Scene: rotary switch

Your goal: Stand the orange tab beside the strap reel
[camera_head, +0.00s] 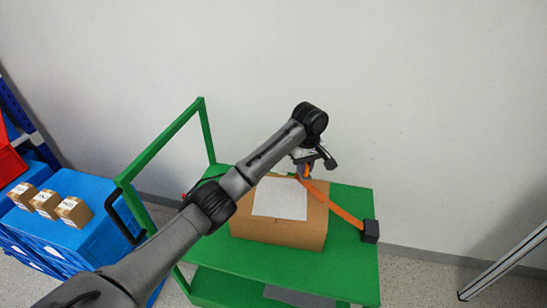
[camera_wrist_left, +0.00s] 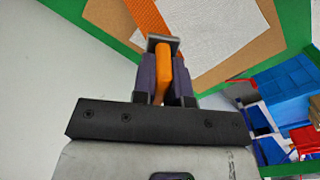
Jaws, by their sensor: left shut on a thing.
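My left gripper (camera_head: 304,172) is at the far edge of the cardboard box (camera_head: 278,228), above the green cart. In the left wrist view its fingers (camera_wrist_left: 164,85) are shut on the orange tab (camera_wrist_left: 164,70), which stands up between them. The orange strap (camera_head: 335,207) runs slanting over the box to a black block at the cart's right side, which looks like the strap reel (camera_head: 370,231). The strap also shows in the wrist view (camera_wrist_left: 152,18). The tab is apart from the reel. My right gripper is not in view.
A white sheet (camera_head: 280,199) lies on the box. The green cart (camera_head: 350,263) has a raised frame (camera_head: 160,143) at its left. Blue crates (camera_head: 85,235) with small brown boxes (camera_head: 45,203) stand further left. A plain wall (camera_head: 400,100) is behind the cart.

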